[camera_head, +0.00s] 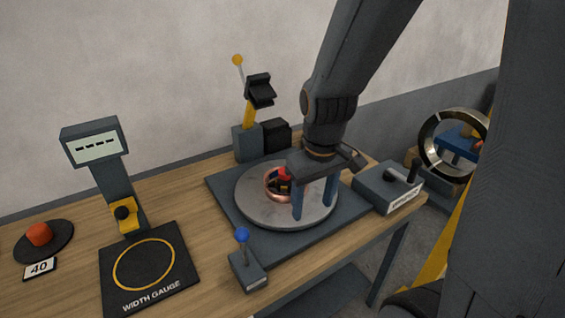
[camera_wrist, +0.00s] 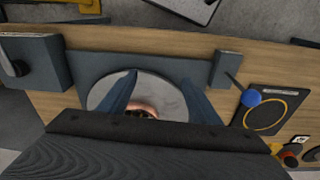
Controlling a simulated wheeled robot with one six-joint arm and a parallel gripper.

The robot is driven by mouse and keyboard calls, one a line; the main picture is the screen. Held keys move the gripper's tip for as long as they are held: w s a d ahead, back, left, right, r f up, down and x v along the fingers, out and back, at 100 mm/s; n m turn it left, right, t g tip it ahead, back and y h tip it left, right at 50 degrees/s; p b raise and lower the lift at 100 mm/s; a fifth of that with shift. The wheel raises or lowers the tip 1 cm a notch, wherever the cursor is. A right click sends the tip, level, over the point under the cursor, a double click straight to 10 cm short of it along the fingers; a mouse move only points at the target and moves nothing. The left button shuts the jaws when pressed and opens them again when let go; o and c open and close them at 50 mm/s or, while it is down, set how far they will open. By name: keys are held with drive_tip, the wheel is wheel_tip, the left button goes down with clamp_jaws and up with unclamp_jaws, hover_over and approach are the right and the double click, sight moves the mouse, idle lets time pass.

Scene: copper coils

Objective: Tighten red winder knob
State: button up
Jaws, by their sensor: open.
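The red winder knob (camera_head: 286,173) shows at the middle of the grey round winder plate (camera_head: 250,211), partly hidden behind my gripper. A copper coil (camera_head: 270,192) lies around the hub beneath it. My gripper (camera_head: 314,212) is open and empty, pointing down over the right part of the plate, to the right of the knob. In the wrist view my gripper (camera_wrist: 160,82) has its two blue fingers spread, with the plate (camera_wrist: 160,78) and part of the coil (camera_wrist: 146,108) between them. The red knob cannot be made out there.
A blue-knobbed lever box (camera_head: 248,270) stands in front of the plate. A grey lever box (camera_head: 388,188) stands right of it. A yellow-knobbed post (camera_head: 247,110) rises behind. The width gauge (camera_head: 145,265) is left. A red knob on a black disc (camera_head: 40,234) lies far left.

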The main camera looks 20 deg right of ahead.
drive_tip(key=w+r+n, duration=0.1)
drive_tip(key=w+n, duration=0.5)
drive_tip(key=w, duration=0.1)
drive_tip(key=w+n, duration=0.7)
drive_tip(key=w+r+n+g+b, duration=0.1)
drive_tip(key=w+n, duration=0.6)
drive_tip(key=shift+w+a+r, duration=0.15)
drive_tip(key=shift+a+r, duration=0.05)
drive_tip(key=shift+r, duration=0.1)
drive_tip(key=shift+w+f, duration=0.1)
drive_tip(key=shift+w, duration=0.05)
drive_tip(key=shift+f+n, duration=0.3)
drive_tip(key=shift+f+p, duration=0.95)
drive_tip(key=shift+f, duration=2.55)
drive_tip(key=c, duration=1.1)
drive_tip(key=shift+o, duration=0.2)
